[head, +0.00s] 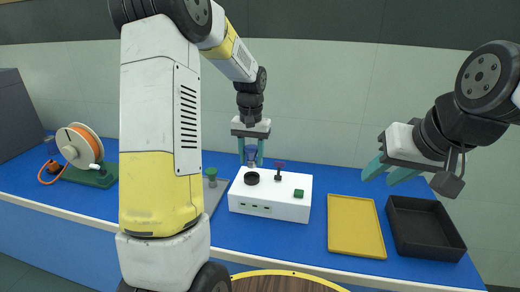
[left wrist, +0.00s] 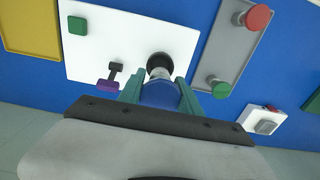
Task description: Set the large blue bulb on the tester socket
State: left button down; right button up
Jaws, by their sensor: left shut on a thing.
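My left gripper (head: 251,158) is shut on the blue bulb (left wrist: 160,96), which sits between its green fingers in the left wrist view. The bulb's pale base points at the black round socket (left wrist: 159,61) and partly overlaps it in that view. The socket (head: 252,178) is on top of the white tester box (head: 270,207). In the head view the fingertips are above and slightly behind the socket; whether the base touches it I cannot tell. My right gripper (head: 389,171) is open and empty, above the right side of the bench.
A yellow tray (head: 356,252), a black tray (head: 424,250) and an orange reel (head: 79,146) stand apart on the blue bench.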

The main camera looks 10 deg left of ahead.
aim_at(251, 168)
pick_arm(q)
jog(key=shift+f, duration=2)
jog(key=shift+f, duration=0.15)
jog(key=shift+r, duration=0.65)
jog(key=shift+f, duration=0.85)
dwell(0.9)
jog(key=shift+r, duration=0.4)
jog(key=shift+r, duration=0.45)
jog(key=shift+f, duration=0.8)
dwell(0.6)
jog(key=c, duration=1.1)
grip_release()
